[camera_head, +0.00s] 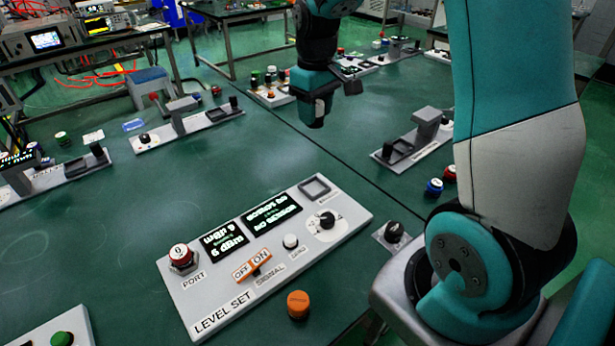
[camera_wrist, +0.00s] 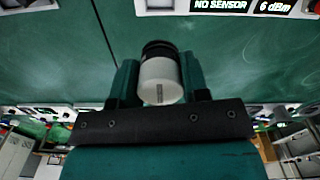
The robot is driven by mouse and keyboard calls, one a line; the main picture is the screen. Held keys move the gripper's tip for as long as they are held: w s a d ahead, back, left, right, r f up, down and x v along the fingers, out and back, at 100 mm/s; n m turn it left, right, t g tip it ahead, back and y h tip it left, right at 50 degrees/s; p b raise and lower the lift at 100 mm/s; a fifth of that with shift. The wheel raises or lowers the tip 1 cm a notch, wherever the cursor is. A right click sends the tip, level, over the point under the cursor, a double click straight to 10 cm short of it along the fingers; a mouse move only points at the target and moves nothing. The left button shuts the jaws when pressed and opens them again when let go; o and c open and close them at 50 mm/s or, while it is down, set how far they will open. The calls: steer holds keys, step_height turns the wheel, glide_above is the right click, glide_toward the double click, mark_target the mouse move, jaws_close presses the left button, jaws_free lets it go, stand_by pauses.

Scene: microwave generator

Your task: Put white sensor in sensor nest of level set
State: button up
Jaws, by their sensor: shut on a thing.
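The white sensor (camera_wrist: 160,80) is a white cylinder with a dark end, held between the fingers of my gripper (camera_wrist: 160,88) in the wrist view. In the head view my gripper (camera_head: 317,112) hangs above the green table, beyond the level set. The level set (camera_head: 208,298) is a light grey panel in the front middle. Its sensor nest (camera_head: 314,188) is a dark-rimmed square at the far right corner and looks empty. The display (camera_head: 271,214) reads no sensor; part of it shows at the top of the wrist view (camera_wrist: 240,5).
A loose orange cap (camera_head: 298,304) stands in front. Other grey panels stand left, right (camera_head: 415,140) and behind. Table between is clear.

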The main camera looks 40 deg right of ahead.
glide_above(314, 190)
step_height(314, 190, down, 18)
steer(key=shift+d+r+p, duration=0.1)
steer(key=shift+p, duration=0.35)
steer(key=shift+f, duration=0.2)
steer(key=shift+f+b, duration=0.4)
steer(key=shift+f, duration=0.15)
steer(key=o, duration=1)
steer(key=shift+o, duration=0.2)
